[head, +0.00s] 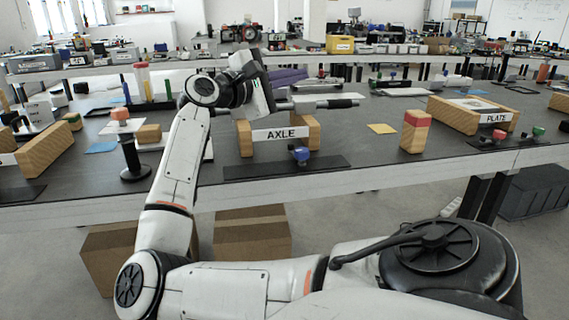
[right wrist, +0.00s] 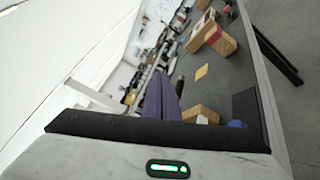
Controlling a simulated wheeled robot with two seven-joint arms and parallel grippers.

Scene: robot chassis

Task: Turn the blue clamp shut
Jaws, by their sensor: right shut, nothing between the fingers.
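The blue clamp (head: 300,154) stands on a dark base strip (head: 262,168) near the front edge of the table, just in front of the AXLE sign (head: 281,134). It also shows as a small blue shape in the right wrist view (right wrist: 237,124), partly cut off by my gripper body. My right gripper (head: 262,84) is shut and empty, above and to the left of the clamp and clear of it. Its fingertips are hard to make out. How far the clamp is turned is too small to tell. My left gripper is not in view.
Wooden blocks (head: 245,138) flank the AXLE sign, with a dark rod (head: 330,103) above and behind. A red-topped wooden block (head: 416,132) stands to the right, and a black post (head: 132,158) to the left. The tabletop around the yellow square (head: 382,129) is mostly clear.

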